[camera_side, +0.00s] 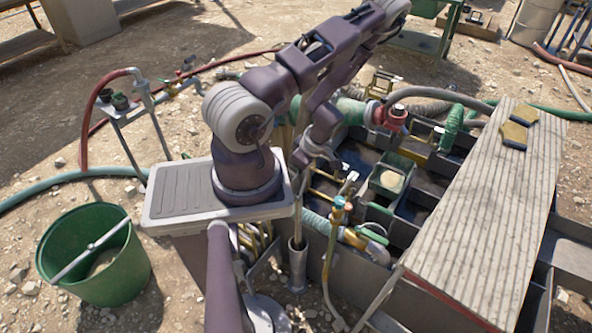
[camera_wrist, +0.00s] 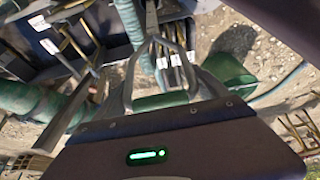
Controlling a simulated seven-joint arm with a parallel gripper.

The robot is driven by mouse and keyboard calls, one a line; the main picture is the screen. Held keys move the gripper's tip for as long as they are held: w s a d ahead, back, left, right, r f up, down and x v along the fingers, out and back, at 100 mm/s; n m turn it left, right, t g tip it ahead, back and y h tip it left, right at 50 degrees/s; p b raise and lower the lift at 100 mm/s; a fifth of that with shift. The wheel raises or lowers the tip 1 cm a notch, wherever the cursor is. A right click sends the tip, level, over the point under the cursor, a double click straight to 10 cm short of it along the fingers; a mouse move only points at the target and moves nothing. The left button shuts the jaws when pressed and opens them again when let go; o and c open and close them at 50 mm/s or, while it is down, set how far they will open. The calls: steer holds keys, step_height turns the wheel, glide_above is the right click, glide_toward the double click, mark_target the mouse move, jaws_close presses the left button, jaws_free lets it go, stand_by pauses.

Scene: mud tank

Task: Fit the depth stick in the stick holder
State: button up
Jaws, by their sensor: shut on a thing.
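My gripper (camera_side: 303,158) hangs over the near left edge of the tank in the side view, partly covered by my own arm. In the wrist view its fingers (camera_wrist: 154,42) come together on a slim grey stick, which I take to be the depth stick (camera_wrist: 151,16). In the side view a thin upright rod (camera_side: 298,205) runs down below the gripper, in line with a grey tube that looks like the stick holder (camera_side: 298,268). The rod's lower end seems to reach the tube mouth, but I cannot tell whether it is inside.
A hose and valve stand (camera_side: 338,215) stands close right of the tube. A plank board (camera_side: 490,200) covers the tank's right side. A green bucket (camera_side: 95,260) stands at lower left. White-tagged rods (camera_wrist: 175,60) lie beyond the fingers. Hoses cross the stony ground.

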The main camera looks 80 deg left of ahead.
steer(key=shift+f, duration=0.4)
steer(key=o, duration=1.9)
steer(key=v, duration=0.7)
